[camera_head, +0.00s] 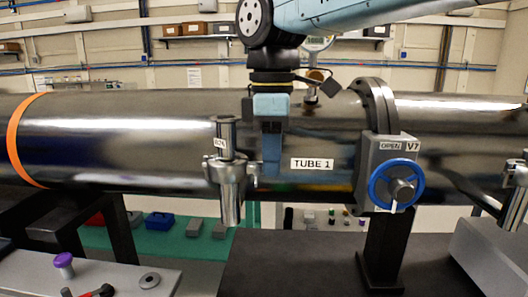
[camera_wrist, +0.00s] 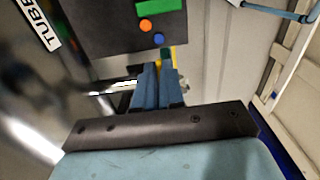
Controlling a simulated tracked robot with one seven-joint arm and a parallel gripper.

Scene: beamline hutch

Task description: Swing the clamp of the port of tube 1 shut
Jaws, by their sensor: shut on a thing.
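Tube 1 (camera_head: 120,140) is a wide steel tube running across the head view, with its label (camera_head: 312,164) at the middle. A metal port (camera_head: 229,140) with a small tag stands at its front. The clamp (camera_head: 226,172) is a bright metal collar around the port, with a part reaching right towards my gripper (camera_head: 271,170). My gripper points down just right of the port. In the wrist view its blue fingers (camera_wrist: 158,75) are together, with a thin bright metal part (camera_wrist: 124,85) at their left side. The gripped spot is hidden behind the fingers.
Right of my gripper are a flange (camera_head: 376,110) and valve V7 with a blue handwheel (camera_head: 396,186), marked OPEN. A dark table (camera_head: 300,262) lies below. A dark box with coloured buttons (camera_wrist: 130,22) shows beyond the fingers in the wrist view.

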